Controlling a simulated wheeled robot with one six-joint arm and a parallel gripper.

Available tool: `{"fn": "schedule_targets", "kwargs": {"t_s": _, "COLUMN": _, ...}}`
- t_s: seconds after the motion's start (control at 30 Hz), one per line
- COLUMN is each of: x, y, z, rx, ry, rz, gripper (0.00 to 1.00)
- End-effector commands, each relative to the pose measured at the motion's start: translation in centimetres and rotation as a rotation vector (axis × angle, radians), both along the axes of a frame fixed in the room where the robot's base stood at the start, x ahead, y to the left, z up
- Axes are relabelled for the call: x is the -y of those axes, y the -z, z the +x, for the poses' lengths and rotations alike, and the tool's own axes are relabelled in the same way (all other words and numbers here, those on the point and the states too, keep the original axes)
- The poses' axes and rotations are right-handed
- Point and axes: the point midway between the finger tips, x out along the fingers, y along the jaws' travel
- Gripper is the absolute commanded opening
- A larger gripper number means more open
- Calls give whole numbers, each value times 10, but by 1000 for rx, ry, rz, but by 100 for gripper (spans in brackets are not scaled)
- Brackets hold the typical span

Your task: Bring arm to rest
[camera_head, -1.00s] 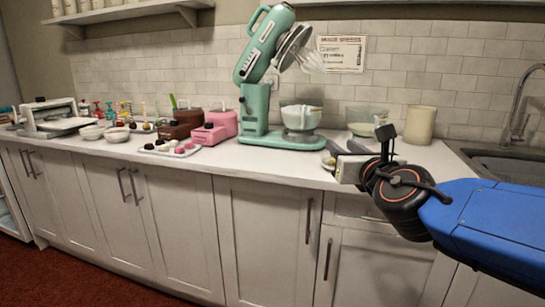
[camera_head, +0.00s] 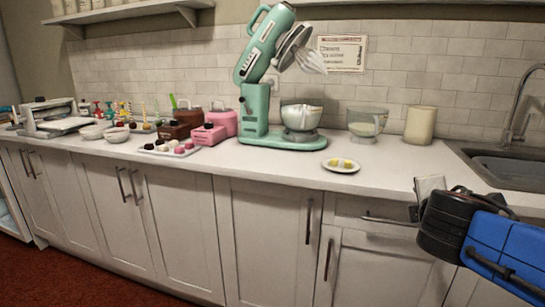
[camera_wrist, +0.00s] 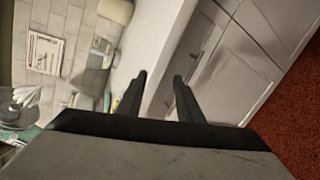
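My gripper (camera_wrist: 160,88) shows in the wrist view with its two dark fingers apart and nothing between them. In the head view, my gripper (camera_head: 390,221) is in front of the counter's front edge at the lower right, with my black wrist and blue arm behind it. It is apart from the things on the counter.
A white counter (camera_head: 270,160) bears a small plate (camera_head: 351,168) with yellow pieces, a green stand mixer (camera_head: 256,105), a glass bowl (camera_head: 367,122) and a cream canister (camera_head: 420,125). A sink (camera_head: 508,167) is at the right. White cabinets (camera_head: 252,240) stand below the counter.

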Motion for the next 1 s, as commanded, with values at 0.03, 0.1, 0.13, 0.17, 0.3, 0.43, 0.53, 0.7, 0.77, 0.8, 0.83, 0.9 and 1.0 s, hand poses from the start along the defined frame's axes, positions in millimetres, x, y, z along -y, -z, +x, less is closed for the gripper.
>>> {"fn": "schedule_targets", "kwargs": {"t_s": 0.03, "x": 8, "y": 12, "z": -10, "rx": -9, "ry": 61, "rz": 88, "gripper": 33}}
{"fn": "schedule_targets", "kwargs": {"t_s": 0.1, "x": 16, "y": 31, "z": -25, "rx": -24, "ry": 149, "rz": 220, "gripper": 33}}
{"fn": "schedule_targets", "kwargs": {"t_s": 0.13, "x": 18, "y": 39, "z": -32, "rx": -30, "ry": 188, "rz": 277, "gripper": 33}}
{"fn": "schedule_targets", "kwargs": {"t_s": 0.17, "x": 20, "y": 47, "z": -39, "rx": -38, "ry": 227, "rz": 333, "gripper": 33}}
{"fn": "schedule_targets", "kwargs": {"t_s": 0.3, "x": 21, "y": 84, "z": -71, "rx": -71, "ry": 408, "rz": 593, "gripper": 33}}
{"fn": "schedule_targets", "kwargs": {"t_s": 0.43, "x": 11, "y": 116, "z": -101, "rx": -106, "ry": 576, "rz": 829, "gripper": 33}}
{"fn": "schedule_targets", "kwargs": {"t_s": 0.53, "x": -4, "y": 136, "z": -122, "rx": -136, "ry": 703, "rz": 1007, "gripper": 33}}
{"fn": "schedule_targets", "kwargs": {"t_s": 0.7, "x": -33, "y": 158, "z": -149, "rx": -186, "ry": 879, "rz": 1252, "gripper": 33}}
{"fn": "schedule_targets", "kwargs": {"t_s": 0.77, "x": -41, "y": 162, "z": -155, "rx": -200, "ry": 920, "rz": 1312, "gripper": 33}}
{"fn": "schedule_targets", "kwargs": {"t_s": 0.8, "x": -46, "y": 164, "z": -158, "rx": -208, "ry": 942, "rz": 1343, "gripper": 33}}
{"fn": "schedule_targets", "kwargs": {"t_s": 0.83, "x": -49, "y": 165, "z": -160, "rx": -214, "ry": 955, "rz": 1361, "gripper": 33}}
{"fn": "schedule_targets", "kwargs": {"t_s": 0.9, "x": -54, "y": 166, "z": -162, "rx": -222, "ry": 975, "rz": 1392, "gripper": 33}}
{"fn": "schedule_targets", "kwargs": {"t_s": 1.0, "x": -56, "y": 167, "z": -164, "rx": -225, "ry": 987, "rz": 1408, "gripper": 33}}
